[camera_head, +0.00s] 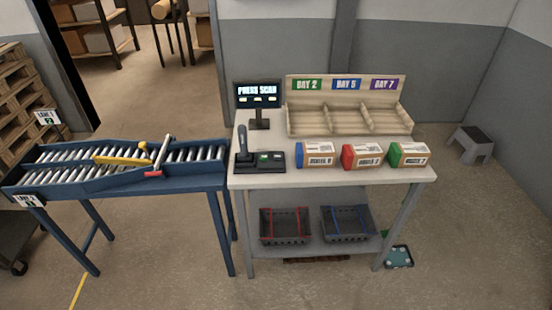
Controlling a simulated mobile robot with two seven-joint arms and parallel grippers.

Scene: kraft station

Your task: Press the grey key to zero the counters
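A dark key panel (270,166) lies on the left front of the grey table (335,175). It has a green-lit key at its middle and a paler key just right of it; which one is the grey key is too small to tell. A black handheld device (243,143) stands upright at the panel's left end. A small display (257,93) on a stand behind it reads "PRESS SCAN", with small lit fields below the words; any counter digits are not legible. Neither of my grippers is in view.
Three labelled boxes, blue (314,155), red (361,157) and green (409,155), stand along the table's front right. Behind them is a wooden sorter (350,122) marked DAY 2, DAY 5, DAY 7. A roller conveyor (60,165) adjoins the left; two baskets sit below.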

